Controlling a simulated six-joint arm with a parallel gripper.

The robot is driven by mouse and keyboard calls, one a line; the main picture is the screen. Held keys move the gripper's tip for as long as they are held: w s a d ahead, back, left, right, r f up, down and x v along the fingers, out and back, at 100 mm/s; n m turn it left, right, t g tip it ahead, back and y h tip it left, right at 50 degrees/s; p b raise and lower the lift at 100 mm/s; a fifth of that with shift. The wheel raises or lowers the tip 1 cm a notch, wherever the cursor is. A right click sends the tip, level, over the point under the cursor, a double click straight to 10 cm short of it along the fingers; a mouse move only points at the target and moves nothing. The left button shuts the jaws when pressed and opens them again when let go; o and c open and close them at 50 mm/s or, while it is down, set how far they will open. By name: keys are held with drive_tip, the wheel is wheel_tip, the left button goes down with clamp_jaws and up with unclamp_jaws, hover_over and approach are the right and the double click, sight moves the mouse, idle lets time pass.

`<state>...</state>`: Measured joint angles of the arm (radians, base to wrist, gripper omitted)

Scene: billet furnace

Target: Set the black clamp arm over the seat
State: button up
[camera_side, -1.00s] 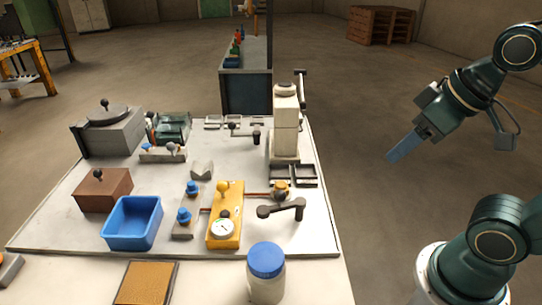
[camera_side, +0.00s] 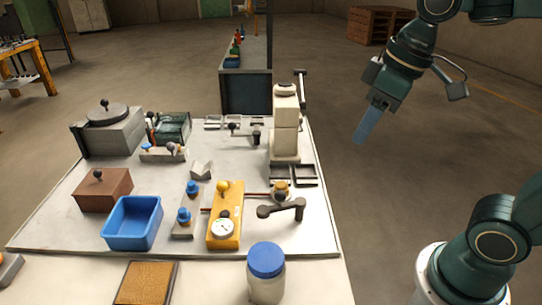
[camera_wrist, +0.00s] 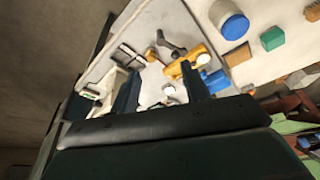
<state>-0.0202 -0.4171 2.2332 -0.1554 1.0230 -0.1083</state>
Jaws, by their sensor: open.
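A black clamp arm (camera_side: 282,209) stands at the right front of the white board, its round end pointing left and its pivot end on a post at the right. In the wrist view a dark arm (camera_wrist: 172,44) that looks like it shows beyond the fingers. A pale notched block (camera_side: 201,170) sits mid-board; I cannot tell whether it is the seat. My gripper (camera_side: 359,139) hangs in the air right of the board, pointing down and left, apart from everything. In the wrist view its two fingers (camera_wrist: 160,70) are spread with nothing held.
A yellow gauge panel (camera_side: 226,232) and blue tray (camera_side: 133,223) lie left of the clamp arm. A tall cream column (camera_side: 285,133) stands at the board's right rear. A blue-lidded jar (camera_side: 266,272) stands in front.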

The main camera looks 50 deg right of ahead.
drive_tip(key=w+a+n+g, duration=0.2)
drive_tip(key=w+a+n, duration=0.1)
drive_tip(key=w, duration=0.4)
drive_tip(key=n+g, duration=0.3)
hover_over(282, 201)
drive_tip(key=w+d, duration=0.3)
wheel_tip(282, 201, down, 5)
drive_tip(key=shift+w+a+f+n, duration=0.2)
drive_tip(key=shift+w+n, duration=0.05)
drive_tip(key=shift+n, duration=0.15)
drive_tip(key=shift+f, duration=0.1)
drive_tip(key=f, duration=0.4)
drive_tip(key=s+a+f, duration=0.1)
drive_tip(key=f, duration=0.4)
drive_tip(key=s+f, duration=0.1)
drive_tip(key=f, duration=0.3)
drive_tip(key=shift+a+f, duration=0.15)
drive_tip(key=shift+a, duration=0.15)
clamp_jaws()
